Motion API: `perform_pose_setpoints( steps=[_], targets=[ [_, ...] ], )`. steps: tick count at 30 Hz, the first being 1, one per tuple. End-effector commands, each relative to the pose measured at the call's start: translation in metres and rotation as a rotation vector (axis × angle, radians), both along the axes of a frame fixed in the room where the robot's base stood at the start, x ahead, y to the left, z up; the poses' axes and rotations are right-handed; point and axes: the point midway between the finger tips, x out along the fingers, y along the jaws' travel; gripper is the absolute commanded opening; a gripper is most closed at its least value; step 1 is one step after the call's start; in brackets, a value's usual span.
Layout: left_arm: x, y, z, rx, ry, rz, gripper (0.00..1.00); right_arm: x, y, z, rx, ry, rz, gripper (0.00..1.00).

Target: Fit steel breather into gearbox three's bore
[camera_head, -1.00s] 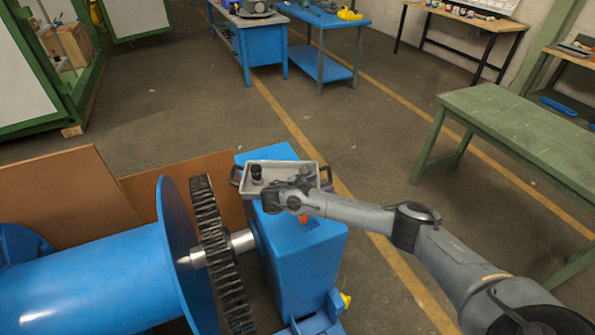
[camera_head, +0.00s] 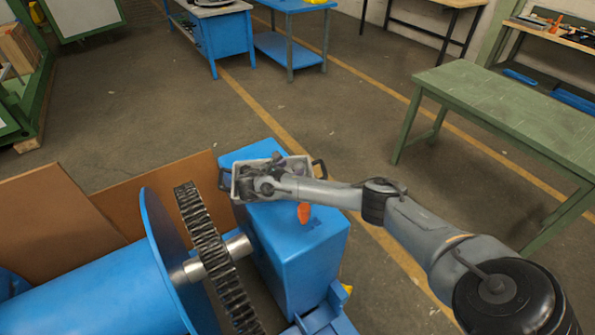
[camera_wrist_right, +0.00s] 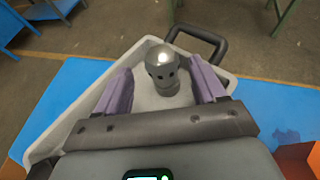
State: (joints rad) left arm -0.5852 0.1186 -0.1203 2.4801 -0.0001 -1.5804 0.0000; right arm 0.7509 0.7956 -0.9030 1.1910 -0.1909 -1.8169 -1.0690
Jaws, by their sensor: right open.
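The steel breather (camera_wrist_right: 162,70) is a grey domed part with small dark holes, standing upright in a light grey tray (camera_wrist_right: 221,77). My right gripper (camera_wrist_right: 160,78) is open, with its two purple fingers on either side of the breather. In the head view my right gripper (camera_head: 250,184) is over the tray and hides the breather. The tray rests on the blue gearbox housing (camera_head: 290,245). A dark spot on its top, right of the tray, may be the bore (camera_head: 313,222). My left gripper is out of view.
An orange object (camera_head: 304,212) stands on the housing beside the dark spot. The tray has black handles (camera_head: 320,169). A toothed wheel (camera_head: 215,255) and a blue drum (camera_head: 90,295) are to the left. A green table (camera_head: 510,110) stands to the right.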

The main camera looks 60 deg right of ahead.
Motion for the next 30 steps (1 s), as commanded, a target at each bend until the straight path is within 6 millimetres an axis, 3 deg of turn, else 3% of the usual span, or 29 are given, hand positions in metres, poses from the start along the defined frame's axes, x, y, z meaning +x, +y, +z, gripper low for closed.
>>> perform_pose_setpoints(
  steps=[13,23,30],
  targets=[
    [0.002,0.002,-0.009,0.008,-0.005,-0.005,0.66,-0.006,-0.04,-0.026,-0.001,0.001,-0.002,0.7],
    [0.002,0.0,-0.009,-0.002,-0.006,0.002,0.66,-0.006,-0.045,-0.027,-0.001,0.0,-0.001,0.7],
    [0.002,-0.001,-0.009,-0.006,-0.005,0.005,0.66,-0.006,-0.045,-0.027,0.0,-0.001,-0.001,0.33]
  ],
)
